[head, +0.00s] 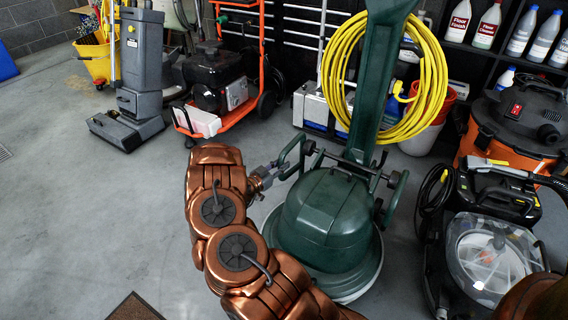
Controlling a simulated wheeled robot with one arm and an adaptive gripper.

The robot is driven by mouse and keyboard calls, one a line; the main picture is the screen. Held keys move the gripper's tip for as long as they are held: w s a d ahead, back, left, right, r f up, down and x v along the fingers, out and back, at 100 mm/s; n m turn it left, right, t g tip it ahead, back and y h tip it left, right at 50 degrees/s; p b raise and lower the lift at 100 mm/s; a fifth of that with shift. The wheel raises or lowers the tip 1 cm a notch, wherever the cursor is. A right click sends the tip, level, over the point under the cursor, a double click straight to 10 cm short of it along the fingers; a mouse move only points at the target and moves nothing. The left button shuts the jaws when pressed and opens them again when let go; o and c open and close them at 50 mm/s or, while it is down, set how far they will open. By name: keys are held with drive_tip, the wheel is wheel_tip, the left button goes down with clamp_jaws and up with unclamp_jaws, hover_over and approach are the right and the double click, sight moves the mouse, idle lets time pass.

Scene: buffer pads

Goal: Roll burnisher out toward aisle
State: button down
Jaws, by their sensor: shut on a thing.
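The burnisher is a dark green floor machine (325,215) with a domed motor housing, a wide round base and an upright handle column. It stands on the grey floor at the middle of the head view, and a coiled yellow cord hangs on its column. My copper-coloured arm reaches up from the bottom to the machine's left side. My gripper (264,176) is shut on the burnisher at the bracket on the left of its housing. The exact grip point is small and partly hidden by the fingers. The arm also covers the left edge of the round base.
A grey upright machine (140,75), an orange-framed engine unit (215,80) and a yellow bucket (97,60) stand at the back left. A black carpet machine (490,245) and an orange vacuum (510,130) crowd the right. Bare floor (80,220) lies open at left.

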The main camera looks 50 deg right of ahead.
drive_tip(key=shift+w+a, duration=0.15)
drive_tip(key=shift+a, duration=0.1)
drive_tip(key=c, duration=1)
unclamp_jaws()
drive_tip(key=shift+d, duration=0.1)
drive_tip(key=shift+a, duration=0.2)
drive_tip(key=a, duration=1.1)
drive_tip(key=shift+w+a, duration=0.2)
drive_tip(key=shift+a, duration=0.15)
